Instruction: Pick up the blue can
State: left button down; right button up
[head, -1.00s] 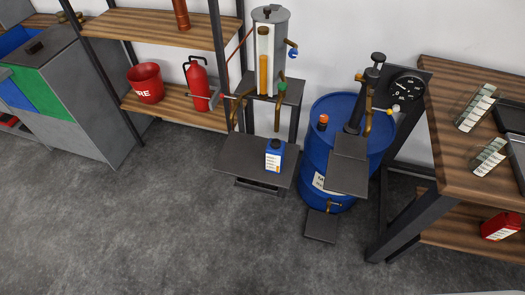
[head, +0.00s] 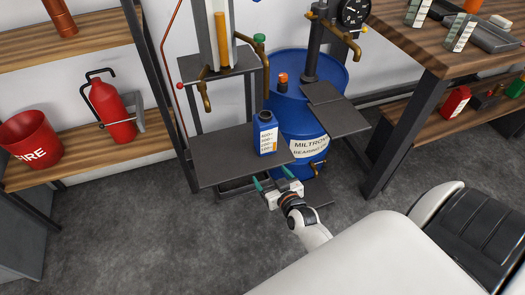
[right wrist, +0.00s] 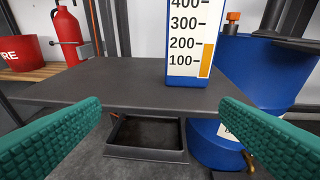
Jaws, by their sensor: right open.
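The blue can (head: 265,135), with a white graduated scale on its front, stands upright on a dark shelf (head: 225,158) below the dispenser. In the right wrist view the can (right wrist: 193,45) shows ahead, right of centre, its top cut off by the frame. My right gripper (head: 271,179) is open and empty, in front of and below the can near the shelf's front edge. Its green fingers lie to either side in the right wrist view (right wrist: 165,140), apart from the can. My left gripper is not in view.
A large blue drum (head: 300,110) stands right of the can, with a small dark platform (head: 338,118) in front. Brass taps (head: 206,88) hang above the shelf. A dark tray (right wrist: 145,138) sits under the shelf. A wooden bench (head: 420,45) is at the right.

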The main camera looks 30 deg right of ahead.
aim_at(269, 136)
jog(key=w+d+r+t+b, duration=0.1)
jog(key=w+r, duration=0.1)
jog(key=w+d+r+h+b, duration=0.1)
jog(key=w+d+r, duration=0.1)
jog(key=w, duration=0.1)
jog(key=w+d+r+m+t+h+b, duration=0.1)
jog(key=w+d+r, duration=0.1)
jog(key=r, duration=0.1)
jog(key=shift+w+d+t, duration=0.15)
jog(key=shift+w+t, duration=0.1)
jog(key=shift+t, duration=0.05)
jog(key=x, duration=0.2)
jog(key=b+x, duration=0.1)
jog(key=x, duration=0.1)
jog(key=shift+w+f+b, duration=0.1)
jog(key=shift+w+b, duration=0.2)
jog(key=shift+w, duration=0.65)
jog(key=c, duration=1.1)
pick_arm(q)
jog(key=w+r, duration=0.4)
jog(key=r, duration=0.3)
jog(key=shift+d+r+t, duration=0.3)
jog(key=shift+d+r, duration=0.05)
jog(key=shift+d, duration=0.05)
pick_arm(e)
jog(key=shift+c, duration=1.3)
jog(key=shift+r, duration=0.25)
